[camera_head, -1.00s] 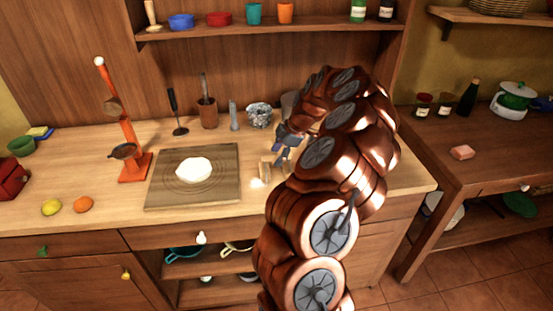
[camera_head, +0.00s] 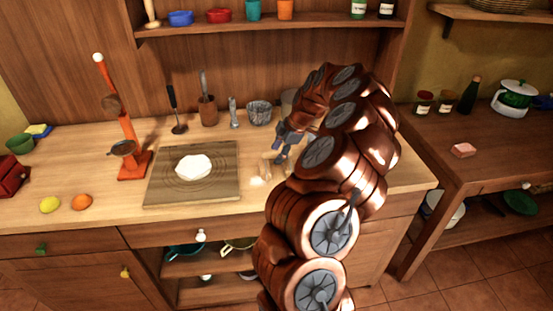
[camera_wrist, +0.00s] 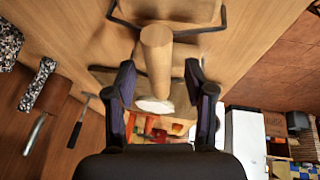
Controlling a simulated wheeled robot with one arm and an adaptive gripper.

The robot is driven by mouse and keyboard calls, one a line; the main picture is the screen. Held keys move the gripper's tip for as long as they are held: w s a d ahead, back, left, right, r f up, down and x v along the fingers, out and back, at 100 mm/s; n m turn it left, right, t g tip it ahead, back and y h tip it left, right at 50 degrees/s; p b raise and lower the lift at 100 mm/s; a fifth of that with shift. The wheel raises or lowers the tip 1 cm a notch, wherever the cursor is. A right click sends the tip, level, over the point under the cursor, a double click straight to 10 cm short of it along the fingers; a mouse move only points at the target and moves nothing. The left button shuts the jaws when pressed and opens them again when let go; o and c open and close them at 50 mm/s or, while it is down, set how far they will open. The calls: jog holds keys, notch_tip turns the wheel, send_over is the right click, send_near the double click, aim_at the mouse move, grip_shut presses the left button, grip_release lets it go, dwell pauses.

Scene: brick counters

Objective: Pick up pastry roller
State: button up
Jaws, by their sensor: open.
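The pastry roller appears to be the pale wooden cylinder (camera_wrist: 156,62) in the wrist view, standing out between the two fingers of my gripper (camera_wrist: 160,78). The fingers are apart, one on each side of it, with visible gaps. In the head view my gripper (camera_head: 287,143) is low over the counter, right of the cutting board. A small pale wooden piece (camera_head: 265,169) shows just below it, seemingly the same roller, partly hidden by my gripper and arm. I cannot tell its full shape.
The cutting board (camera_head: 215,192) with white dough (camera_head: 194,167) lies left of my gripper. A speckled mortar (camera_head: 259,112), a pestle (camera_head: 234,113) and a utensil pot (camera_head: 208,111) stand behind. An orange stand (camera_head: 130,140) is farther left.

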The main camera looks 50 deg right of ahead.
jog(key=shift+f, duration=0.1)
jog(key=shift+c, duration=0.2)
grip_shut()
dwell(0.4)
